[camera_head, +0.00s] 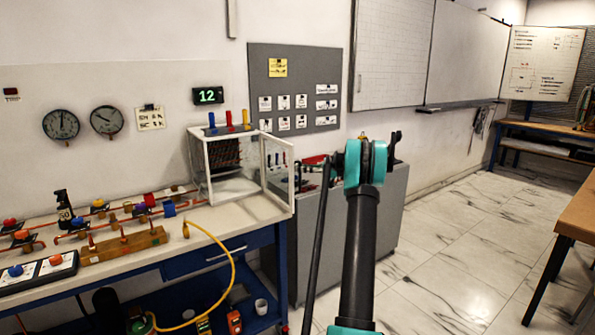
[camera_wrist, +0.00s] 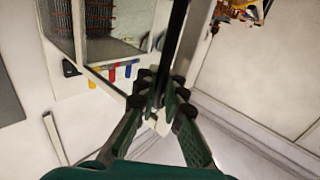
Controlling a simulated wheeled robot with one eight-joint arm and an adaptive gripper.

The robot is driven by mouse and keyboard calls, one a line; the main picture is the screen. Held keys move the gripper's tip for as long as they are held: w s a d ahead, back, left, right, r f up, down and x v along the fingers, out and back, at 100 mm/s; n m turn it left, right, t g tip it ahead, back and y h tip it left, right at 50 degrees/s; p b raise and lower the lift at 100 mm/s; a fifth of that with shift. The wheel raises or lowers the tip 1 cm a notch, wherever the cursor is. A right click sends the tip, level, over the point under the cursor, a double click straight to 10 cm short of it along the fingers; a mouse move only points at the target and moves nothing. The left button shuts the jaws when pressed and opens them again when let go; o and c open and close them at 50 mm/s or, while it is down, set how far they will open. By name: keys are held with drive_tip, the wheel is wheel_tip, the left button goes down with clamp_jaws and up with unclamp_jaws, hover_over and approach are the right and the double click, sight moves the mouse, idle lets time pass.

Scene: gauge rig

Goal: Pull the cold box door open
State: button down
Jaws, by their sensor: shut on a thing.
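The cold box (camera_head: 205,172) is a white-framed box with clear panes at the right end of the bench. Its framed door (camera_head: 278,172) stands swung out from the front, at an angle to the box. In the wrist view the box (camera_wrist: 60,22) is at the upper left, and the door (camera_wrist: 192,45) shows nearly edge-on above the fingers. My gripper (camera_wrist: 160,108) is shut on a small pale part at the door's edge, seemingly its handle (camera_wrist: 161,126). The fingers cover much of that part. In the head view the fingertips are hard to make out beside the door.
The bench (camera_head: 240,215) holds pipes with valves, a wooden block (camera_head: 125,245) and a yellow hose (camera_head: 222,250). Blue, red and yellow pegs (camera_head: 229,121) stand on the cold box. A grey cabinet (camera_head: 390,215) is close behind my arm. The floor to the right is clear.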

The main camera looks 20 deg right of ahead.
idle(0.3)
drive_tip(key=c, duration=1.9)
unclamp_jaws()
drive_tip(key=shift+d, duration=0.1)
drive_tip(key=v, duration=1.2)
